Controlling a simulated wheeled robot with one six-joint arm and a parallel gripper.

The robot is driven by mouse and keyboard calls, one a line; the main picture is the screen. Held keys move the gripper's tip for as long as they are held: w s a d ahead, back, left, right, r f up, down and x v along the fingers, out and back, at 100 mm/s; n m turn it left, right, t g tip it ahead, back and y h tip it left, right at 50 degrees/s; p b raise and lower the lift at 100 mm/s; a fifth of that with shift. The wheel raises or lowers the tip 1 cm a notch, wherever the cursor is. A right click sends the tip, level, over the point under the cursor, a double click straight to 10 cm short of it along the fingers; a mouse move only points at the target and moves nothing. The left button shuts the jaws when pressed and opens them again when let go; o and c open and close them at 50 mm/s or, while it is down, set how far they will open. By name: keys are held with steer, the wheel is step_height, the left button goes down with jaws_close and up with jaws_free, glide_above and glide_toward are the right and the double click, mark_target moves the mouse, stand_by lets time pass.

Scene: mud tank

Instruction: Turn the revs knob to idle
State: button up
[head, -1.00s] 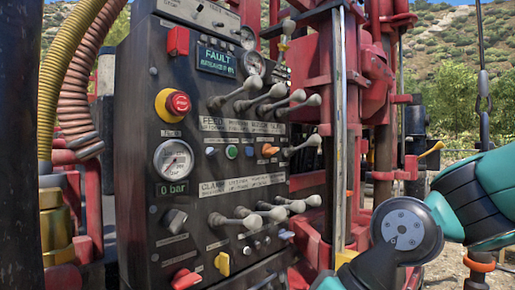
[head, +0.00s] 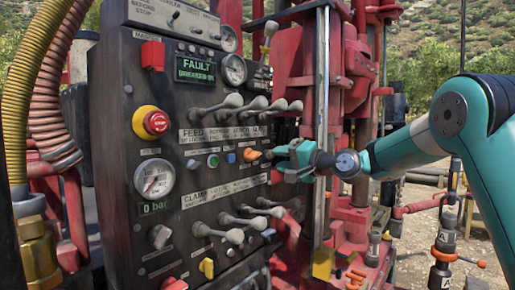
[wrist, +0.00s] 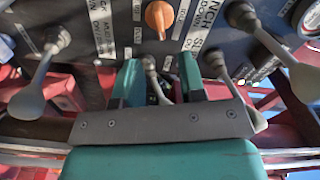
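An orange knob (head: 251,155) sits on the dark control panel (head: 125,85), at the right end of a row of small buttons. It also shows in the wrist view (wrist: 158,15), top centre, its pointed end down. Its label is too small to read, so I cannot confirm that it is the revs knob. My gripper (head: 274,153) is just right of the orange knob, apart from it. In the wrist view my gripper (wrist: 160,70) has its two teal fingers apart. A grey lever (wrist: 151,66) shows between them; I cannot tell whether they touch it.
Several ball-ended levers (head: 232,100) jut out above and below the knob row. A red emergency button (head: 156,122), a gauge (head: 155,180), a dark knob (head: 159,236) and a yellow knob (head: 207,268) are further left. A FAULT display (head: 195,70) is lit. Red rig posts (head: 355,85) stand right.

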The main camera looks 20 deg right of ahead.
mark_target(258, 155)
steer(key=p+x, duration=0.3)
steer(key=x, duration=0.5)
steer(key=shift+r, duration=0.15)
steer(key=shift+w+a+p, duration=0.25)
steer(key=shift+w+p, duration=0.05)
jaws_close()
